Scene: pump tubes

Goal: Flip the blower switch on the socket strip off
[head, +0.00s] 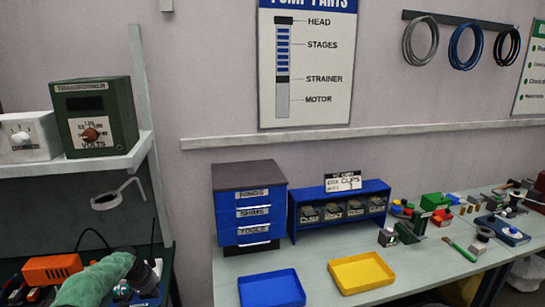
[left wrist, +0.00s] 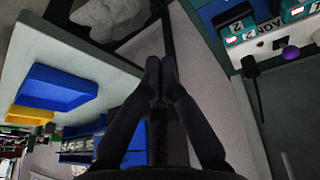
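In the left wrist view, my left gripper (left wrist: 160,80) has its dark fingers together at the tips, with nothing visible between them. A white panel (left wrist: 268,62) with teal parts, white labels, small red spots and a purple knob (left wrist: 290,53) lies to the upper right, apart from the fingertips. I cannot tell whether this is the socket strip, or which part is the blower switch. In the head view, my left gripper (head: 147,283) is over the dark bench at lower left, right of an orange box (head: 52,268). My right gripper is out of view.
A white shelf (head: 75,167) with a green transformer (head: 95,115) stands above the left bench. Across a gap, the grey table (head: 420,265) holds blue drawers (head: 250,210), a blue tray (head: 271,289) and a yellow tray (head: 361,272). A black rod (left wrist: 252,75) shows near the panel.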

